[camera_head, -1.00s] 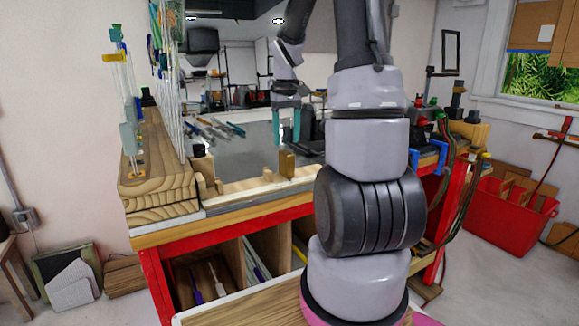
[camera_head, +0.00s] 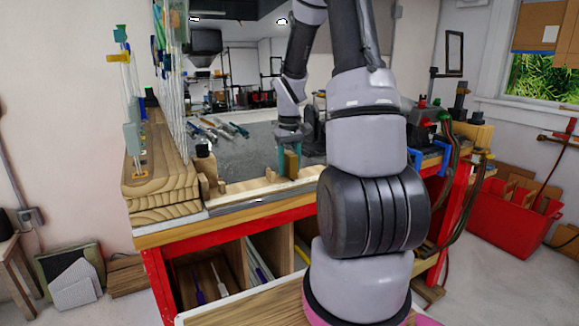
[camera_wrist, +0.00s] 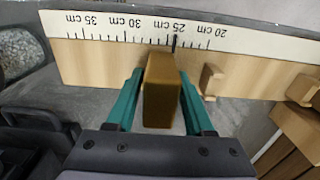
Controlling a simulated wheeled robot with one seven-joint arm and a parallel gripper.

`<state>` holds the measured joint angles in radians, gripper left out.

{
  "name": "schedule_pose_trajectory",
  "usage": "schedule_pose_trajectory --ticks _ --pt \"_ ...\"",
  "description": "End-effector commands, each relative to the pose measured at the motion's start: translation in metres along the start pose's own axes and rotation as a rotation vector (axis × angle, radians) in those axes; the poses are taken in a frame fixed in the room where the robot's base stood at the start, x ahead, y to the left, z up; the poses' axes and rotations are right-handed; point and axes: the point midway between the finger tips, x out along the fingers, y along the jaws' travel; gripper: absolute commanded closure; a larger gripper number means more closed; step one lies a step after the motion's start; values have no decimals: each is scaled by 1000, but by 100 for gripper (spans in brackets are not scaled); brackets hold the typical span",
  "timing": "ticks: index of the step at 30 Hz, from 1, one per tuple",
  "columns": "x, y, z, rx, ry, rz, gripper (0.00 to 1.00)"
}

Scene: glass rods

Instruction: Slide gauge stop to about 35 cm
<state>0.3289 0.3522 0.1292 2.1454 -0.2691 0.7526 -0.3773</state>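The gauge stop is a brown wooden block (camera_wrist: 163,92) on the light wood rail; in the head view it (camera_head: 291,164) stands at the bench's front. The scale strip (camera_wrist: 240,40) reads upside down in the wrist view, with numbers rising to the left. The stop sits between the 25 and 30 cm labels, nearer 25, by a thick dark mark. My gripper (camera_wrist: 162,78) has its teal fingers on either side of the stop, with narrow gaps visible beside the block; fingertip contact is unclear. In the head view my gripper (camera_head: 290,150) is down at the stop.
A small wooden peg (camera_wrist: 211,80) stands on the rail right of the stop. The rail left of the stop, toward 35 cm, looks clear. Dark equipment (camera_wrist: 38,135) lies at lower left in the wrist view. Glass rods stand upright in a wooden rack (camera_head: 160,180) at the bench's left end.

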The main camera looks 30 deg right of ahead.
Motion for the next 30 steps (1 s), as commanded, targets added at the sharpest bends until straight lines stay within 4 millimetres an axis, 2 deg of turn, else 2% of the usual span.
schedule_pose_trajectory --ticks 1,3,4,30 --pt "0 0 0 0 0 0 71" --pt "0 0 0 0 0 0 98" --pt "0 0 0 0 0 0 100" --pt "-1 0 0 0 0 0 100"
